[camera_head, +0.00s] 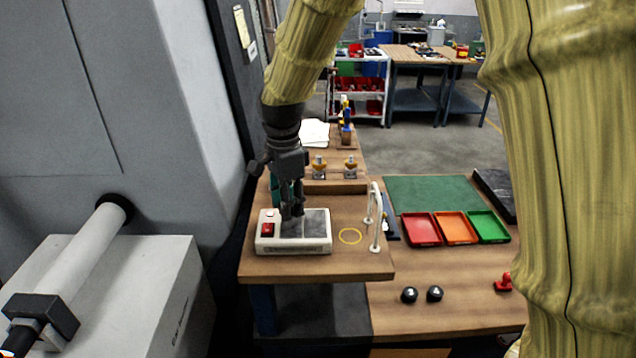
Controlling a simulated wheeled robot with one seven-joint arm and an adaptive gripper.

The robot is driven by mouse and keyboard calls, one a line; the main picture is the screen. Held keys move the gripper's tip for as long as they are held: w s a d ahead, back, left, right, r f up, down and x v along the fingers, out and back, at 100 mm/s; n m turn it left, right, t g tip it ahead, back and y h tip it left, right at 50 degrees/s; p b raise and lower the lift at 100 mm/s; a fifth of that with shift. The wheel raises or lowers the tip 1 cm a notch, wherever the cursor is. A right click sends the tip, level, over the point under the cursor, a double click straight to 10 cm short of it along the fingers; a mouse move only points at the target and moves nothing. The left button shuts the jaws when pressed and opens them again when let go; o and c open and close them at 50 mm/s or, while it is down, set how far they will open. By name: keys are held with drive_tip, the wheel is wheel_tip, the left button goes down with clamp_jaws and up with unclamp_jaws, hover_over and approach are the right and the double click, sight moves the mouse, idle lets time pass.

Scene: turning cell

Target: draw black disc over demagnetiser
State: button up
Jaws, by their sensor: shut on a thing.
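The demagnetiser (265,245) is a low white box with a red switch on its left and a dark grey top plate. It sits on the raised wooden bench top. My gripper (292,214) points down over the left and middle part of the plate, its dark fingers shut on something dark. That is probably the black disc, but its outline blends with the fingers and I cannot make it out clearly. I cannot tell whether it touches the plate.
Red (422,229), orange (456,228) and green (488,227) trays lie further right. Brass-coloured pieces (319,167) (350,167) stand behind.

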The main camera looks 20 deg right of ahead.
drive_tip(key=shift+w+r, duration=0.2)
drive_tip(key=shift+r, duration=0.7)
drive_tip(key=shift+s+r, duration=0.1)
drive_tip(key=shift+r, duration=1.3)
drive_tip(key=shift+a, duration=0.1)
